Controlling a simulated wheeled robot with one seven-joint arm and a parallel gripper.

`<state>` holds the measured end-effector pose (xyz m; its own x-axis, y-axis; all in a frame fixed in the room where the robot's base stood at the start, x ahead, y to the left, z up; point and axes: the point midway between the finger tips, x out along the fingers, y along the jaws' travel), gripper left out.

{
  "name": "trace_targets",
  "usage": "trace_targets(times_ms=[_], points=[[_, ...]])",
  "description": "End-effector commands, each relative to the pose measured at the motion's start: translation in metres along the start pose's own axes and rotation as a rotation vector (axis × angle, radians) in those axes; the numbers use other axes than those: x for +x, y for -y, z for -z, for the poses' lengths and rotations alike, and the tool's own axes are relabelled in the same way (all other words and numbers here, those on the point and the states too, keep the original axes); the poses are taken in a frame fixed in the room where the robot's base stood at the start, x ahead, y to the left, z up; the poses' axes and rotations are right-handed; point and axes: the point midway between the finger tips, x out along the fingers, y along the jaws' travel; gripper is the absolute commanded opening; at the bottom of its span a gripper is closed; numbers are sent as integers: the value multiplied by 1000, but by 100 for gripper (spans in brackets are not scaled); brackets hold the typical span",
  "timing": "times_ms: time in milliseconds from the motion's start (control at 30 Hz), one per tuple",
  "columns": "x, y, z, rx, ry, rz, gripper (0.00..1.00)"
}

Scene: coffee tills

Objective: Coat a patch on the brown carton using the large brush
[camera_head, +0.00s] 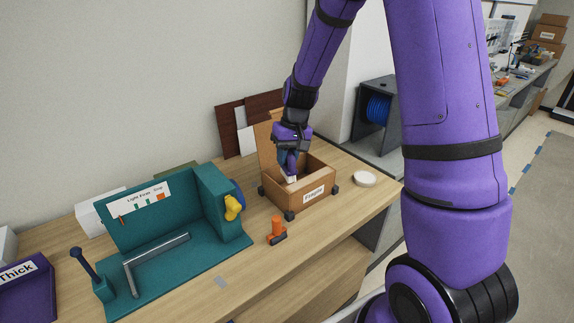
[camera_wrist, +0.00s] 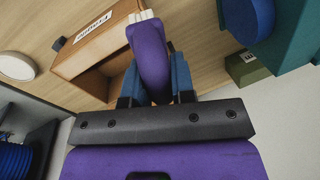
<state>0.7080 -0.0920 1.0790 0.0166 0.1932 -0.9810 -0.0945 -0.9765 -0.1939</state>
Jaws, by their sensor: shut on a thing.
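The brown carton (camera_head: 315,196) stands open on the wooden bench with its flap raised at the back. A label reading "Fragile" is on its front. My gripper (camera_head: 289,152) is above the carton's left part, fingers pointing down. It is shut on the large brush, whose thick purple handle (camera_wrist: 149,60) shows between the blue fingers in the wrist view. The brush's pale bristles (camera_wrist: 141,17) point away from the gripper. In the head view the brush (camera_head: 291,166) reaches down at the carton's opening. I cannot tell whether the bristles touch the carton.
A teal fixture (camera_head: 165,240) with a metal bar and a yellow part stands left of the carton. A white round disc (camera_head: 365,178) lies to the right. Brown boards (camera_head: 230,122) lean on the wall behind.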

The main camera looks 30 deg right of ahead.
Motion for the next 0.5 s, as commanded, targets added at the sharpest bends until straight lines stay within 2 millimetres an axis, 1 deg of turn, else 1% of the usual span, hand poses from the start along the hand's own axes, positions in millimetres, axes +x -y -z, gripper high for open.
trace_targets(times_ms=[100, 300, 500], points=[[-12, 2, 1, 0, -3, 0, 0], [-28, 4, 2, 0, -3, -1, 0], [-31, 5, 2, 0, -1, -1, 0]])
